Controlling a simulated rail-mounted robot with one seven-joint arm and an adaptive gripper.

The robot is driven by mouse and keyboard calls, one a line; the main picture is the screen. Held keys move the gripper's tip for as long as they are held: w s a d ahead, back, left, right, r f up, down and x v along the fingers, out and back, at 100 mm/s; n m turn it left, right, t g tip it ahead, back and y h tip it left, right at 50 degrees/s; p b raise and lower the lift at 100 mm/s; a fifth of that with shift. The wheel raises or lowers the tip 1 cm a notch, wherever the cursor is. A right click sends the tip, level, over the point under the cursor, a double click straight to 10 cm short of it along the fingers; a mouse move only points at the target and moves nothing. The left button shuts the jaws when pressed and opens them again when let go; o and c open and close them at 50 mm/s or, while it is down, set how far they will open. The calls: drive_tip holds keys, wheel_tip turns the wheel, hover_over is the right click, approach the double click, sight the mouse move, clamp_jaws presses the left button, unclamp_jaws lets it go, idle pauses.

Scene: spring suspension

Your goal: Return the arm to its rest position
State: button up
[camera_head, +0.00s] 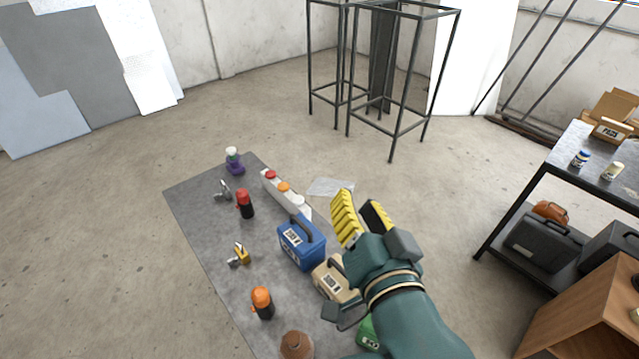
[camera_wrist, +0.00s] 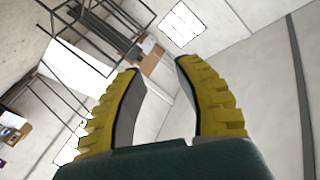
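My gripper (camera_head: 360,220) is raised above the right side of the grey mat in the head view, with its yellow ribbed fingers pointing up and away. In the wrist view my gripper (camera_wrist: 157,75) has its two fingers spread apart with nothing between them. Below and left of it stand a blue case (camera_head: 302,245) and a tan case (camera_head: 333,283) on the mat (camera_head: 215,225). My arm covers part of the tan case and most of a green item (camera_head: 368,335).
The mat also holds a white rack with coloured tops (camera_head: 286,194), a red-topped bottle (camera_head: 245,205), an orange-topped bottle (camera_head: 262,302) and small metal parts. A table (camera_head: 595,175) stands at the right. Black metal frames (camera_head: 395,85) stand at the back. Open floor lies between.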

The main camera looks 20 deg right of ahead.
drive_tip(key=s+a+r+n+t, duration=0.2)
drive_tip(key=s+a+r+n, duration=0.1)
drive_tip(key=r, duration=0.3)
drive_tip(key=s+a+r+n+t+y, duration=0.1)
drive_tip(key=s+a+r+n+t, duration=0.2)
drive_tip(key=r, duration=0.4)
drive_tip(key=shift+s+a+n+t, duration=0.3)
drive_tip(key=shift+s+a+n, duration=0.35)
drive_tip(key=shift+a+n, duration=0.35)
drive_tip(key=shift+a, duration=0.1)
wheel_tip(320, 180, up, 8)
drive_tip(key=p, duration=0.8)
drive_tip(key=shift+r, duration=0.2)
